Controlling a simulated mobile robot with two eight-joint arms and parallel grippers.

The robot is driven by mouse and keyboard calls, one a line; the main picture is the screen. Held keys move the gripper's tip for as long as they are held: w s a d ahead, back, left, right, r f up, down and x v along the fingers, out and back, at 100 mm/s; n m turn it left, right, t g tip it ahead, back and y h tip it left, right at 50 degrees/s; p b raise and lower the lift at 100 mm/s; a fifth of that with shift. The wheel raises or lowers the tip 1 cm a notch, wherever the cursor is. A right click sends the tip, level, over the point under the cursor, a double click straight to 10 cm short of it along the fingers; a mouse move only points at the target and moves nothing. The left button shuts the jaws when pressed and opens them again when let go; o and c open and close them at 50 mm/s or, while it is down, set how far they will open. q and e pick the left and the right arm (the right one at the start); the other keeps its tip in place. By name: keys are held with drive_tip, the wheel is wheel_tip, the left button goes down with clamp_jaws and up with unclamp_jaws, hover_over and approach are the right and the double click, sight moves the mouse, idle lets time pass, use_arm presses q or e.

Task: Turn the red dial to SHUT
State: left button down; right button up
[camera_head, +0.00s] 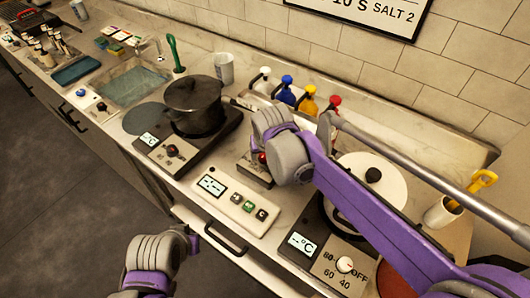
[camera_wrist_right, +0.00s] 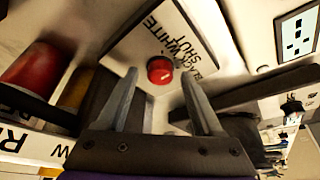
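The red dial (camera_wrist_right: 160,70) is a round red knob on a pale plate (camera_wrist_right: 133,38) in the right wrist view. The words BLACK, WHITE and SHUT are printed beside it. I cannot make out a pointer mark on the dial. My right gripper (camera_wrist_right: 158,75) is open, with a grey fingertip on each side of the dial in the picture and a gap to it on both sides. I cannot tell how far the tips are from the plate. In the head view a bit of red (camera_head: 262,158) shows beside my right wrist, which hides most of that plate.
A dark pot (camera_head: 192,104) on a hob stands left of my right wrist. A button panel (camera_head: 236,205) lies in front. Colour-topped bottles (camera_head: 309,100) stand behind. A white lidded pot (camera_head: 372,176) and a hob with a numbered knob (camera_head: 344,264) are at right, partly under my arm.

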drive_tip(key=v, duration=1)
drive_tip(key=shift+s+r+p, duration=0.2)
drive_tip(key=shift+r+p, duration=0.15)
drive_tip(key=shift+d, duration=0.1)
